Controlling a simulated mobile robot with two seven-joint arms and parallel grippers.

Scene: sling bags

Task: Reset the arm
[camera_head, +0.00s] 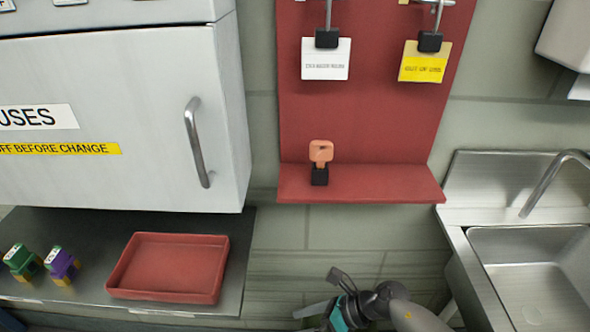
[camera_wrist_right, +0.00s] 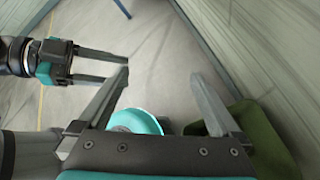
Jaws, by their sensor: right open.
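My right gripper (camera_head: 313,293) comes in at the bottom middle of the head view, below the red shelf. In the right wrist view its two fingers (camera_wrist_right: 160,73) stand wide apart with nothing between them. My left gripper (camera_wrist_right: 112,70) is out of the head view. It shows at the left of the right wrist view, its two fingers apart and no object seen between them.
A red board with a shelf (camera_head: 390,184) bears an orange key-like piece (camera_head: 321,152) and two hanging tags. A grey cabinet (camera_head: 110,160) and a red tray (camera_head: 170,268) on a counter are left. A sink (camera_head: 530,270) is right.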

